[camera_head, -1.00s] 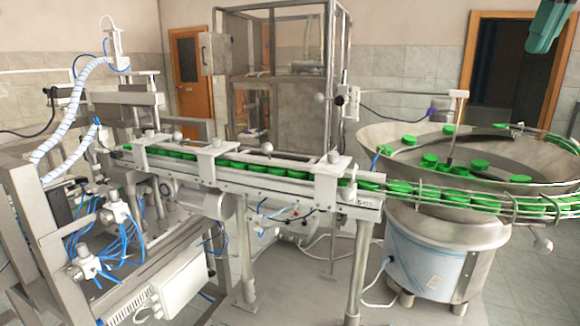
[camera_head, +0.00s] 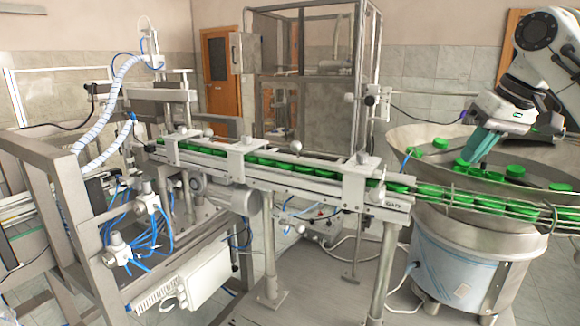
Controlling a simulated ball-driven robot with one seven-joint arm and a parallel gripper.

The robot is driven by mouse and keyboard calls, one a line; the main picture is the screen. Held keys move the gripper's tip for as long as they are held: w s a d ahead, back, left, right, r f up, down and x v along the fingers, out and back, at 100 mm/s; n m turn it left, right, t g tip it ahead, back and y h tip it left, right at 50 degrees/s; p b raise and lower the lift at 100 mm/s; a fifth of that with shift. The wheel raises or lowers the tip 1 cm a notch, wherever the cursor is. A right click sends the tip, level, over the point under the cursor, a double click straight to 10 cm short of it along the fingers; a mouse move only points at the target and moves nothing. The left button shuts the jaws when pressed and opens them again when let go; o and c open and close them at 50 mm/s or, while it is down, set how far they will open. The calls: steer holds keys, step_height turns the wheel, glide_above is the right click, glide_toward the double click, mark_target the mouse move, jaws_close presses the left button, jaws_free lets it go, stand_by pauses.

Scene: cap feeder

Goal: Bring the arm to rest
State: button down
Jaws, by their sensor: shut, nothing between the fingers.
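My gripper (camera_head: 480,155) is at the right of the head view, at the end of my white and black arm. It points down over the cap feeder bowl (camera_head: 447,213), with its teal fingers close together and nothing seen between them. The fingertips are near several green caps (camera_head: 515,171) in the bowl; I cannot tell whether they touch any. The upper part of my arm runs out of view at the right edge.
A conveyor (camera_head: 262,172) carrying a row of green caps runs left from the bowl. A metal-framed cabinet (camera_head: 306,85) stands behind it. A steel frame (camera_head: 65,200) with blue hoses fills the left. Floor shows at the lower right.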

steer(key=a+f+n+y, duration=0.1)
steer(key=a+f, duration=0.4)
steer(key=f, duration=0.4)
steer(key=a+f+y, duration=0.1)
steer(key=a+f, duration=0.4)
steer(key=f, duration=0.4)
steer(key=s+a+f, duration=0.3)
steer(key=s+f, duration=0.1)
steer(key=f, duration=0.5)
steer(key=s+a+f, duration=0.4)
steer(key=f, duration=0.4)
steer(key=s+f+m, duration=0.1)
steer(key=s+f, duration=0.7)
steer(key=f, duration=0.1)
steer(key=s+d+f+g+h, duration=0.1)
steer(key=s+f, duration=0.3)
steer(key=s, duration=0.9)
steer(key=s+d+f+g+h, duration=0.2)
steer(key=s+d+f+h, duration=0.1)
steer(key=s, duration=1)
steer(key=shift+d+f+m+b, duration=0.35)
steer(key=shift+d+f+m, duration=0.05)
steer(key=shift+d+f, duration=0.3)
steer(key=shift+w, duration=0.15)
